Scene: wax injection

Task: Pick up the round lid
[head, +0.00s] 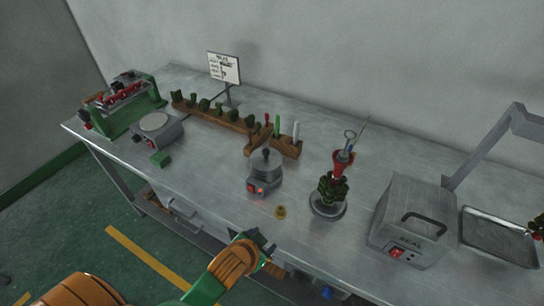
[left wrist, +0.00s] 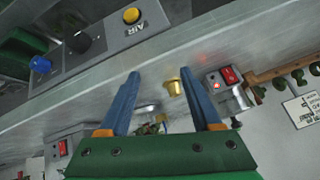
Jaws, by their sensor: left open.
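The round lid (head: 265,160) is grey with a dark knob and sits on top of the small grey pot (head: 263,183) at the middle of the bench. The pot's red switch faces the front. My right gripper is not in view.
A small brass cup (head: 280,212) stands in front of the pot. Wooden racks (head: 235,122) lie behind it. A stand with a red and green piece (head: 330,190) and a grey SEAL box (head: 413,220) are to the right. A hot plate (head: 155,128) is left.

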